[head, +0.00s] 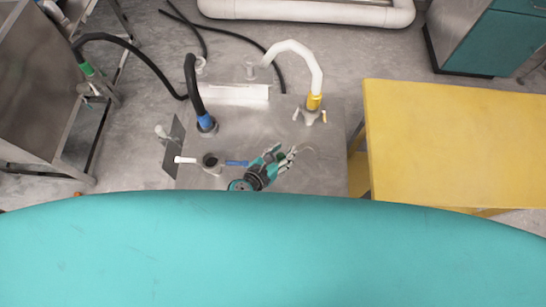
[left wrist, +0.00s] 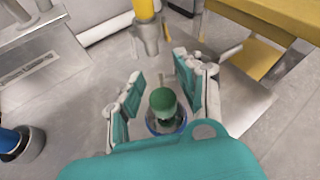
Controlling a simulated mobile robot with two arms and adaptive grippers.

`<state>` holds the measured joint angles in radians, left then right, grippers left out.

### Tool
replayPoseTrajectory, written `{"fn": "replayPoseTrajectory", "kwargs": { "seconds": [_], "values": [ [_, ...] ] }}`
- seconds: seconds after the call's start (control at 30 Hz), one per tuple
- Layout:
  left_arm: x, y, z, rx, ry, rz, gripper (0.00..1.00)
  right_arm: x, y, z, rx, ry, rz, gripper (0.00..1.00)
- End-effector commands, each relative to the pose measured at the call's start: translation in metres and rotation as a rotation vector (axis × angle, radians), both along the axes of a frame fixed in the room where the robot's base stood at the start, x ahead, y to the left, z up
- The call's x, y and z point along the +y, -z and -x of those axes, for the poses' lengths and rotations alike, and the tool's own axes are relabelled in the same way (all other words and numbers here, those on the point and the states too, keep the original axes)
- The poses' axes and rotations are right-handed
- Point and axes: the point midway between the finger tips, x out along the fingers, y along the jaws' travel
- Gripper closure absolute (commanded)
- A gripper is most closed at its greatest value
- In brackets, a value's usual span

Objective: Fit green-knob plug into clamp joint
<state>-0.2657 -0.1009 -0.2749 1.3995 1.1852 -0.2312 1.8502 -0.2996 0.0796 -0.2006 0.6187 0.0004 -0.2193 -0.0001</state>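The green-knob plug (left wrist: 163,102) shows in the left wrist view as a round green knob with a bluish ring beneath it. It sits between the spread fingers of my left gripper (left wrist: 160,78), with gaps on both sides. In the head view my left gripper (head: 284,159) is low over the metal table, and I cannot make out the plug there. A grey round fitting (head: 210,160) with a white handle and a blue handle, which looks like the clamp joint, lies left of the gripper. My right gripper is not in view.
The metal table (head: 262,128) carries a black hose with a blue collar (head: 206,121) and a white hose with a yellow collar (head: 314,102). A yellow table (head: 455,145) stands to the right. A metal rack (head: 40,90) stands at the left.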

Motion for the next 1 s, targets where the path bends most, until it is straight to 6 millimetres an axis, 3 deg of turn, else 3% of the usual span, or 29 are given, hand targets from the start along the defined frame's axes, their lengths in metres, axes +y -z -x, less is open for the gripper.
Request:
{"fn": "replayPoseTrajectory", "kwargs": {
  "seconds": [0.3,0.5,1.0],
  "values": [
    [0.033,-0.027,0.052,0.003,-0.002,-0.002,0.64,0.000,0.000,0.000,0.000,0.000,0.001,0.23],
    [0.048,-0.040,0.076,0.003,0.000,-0.002,0.64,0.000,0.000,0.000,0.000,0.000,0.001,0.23],
    [0.053,-0.046,0.084,0.001,-0.001,-0.001,0.64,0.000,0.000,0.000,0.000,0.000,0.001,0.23]
  ]
}}
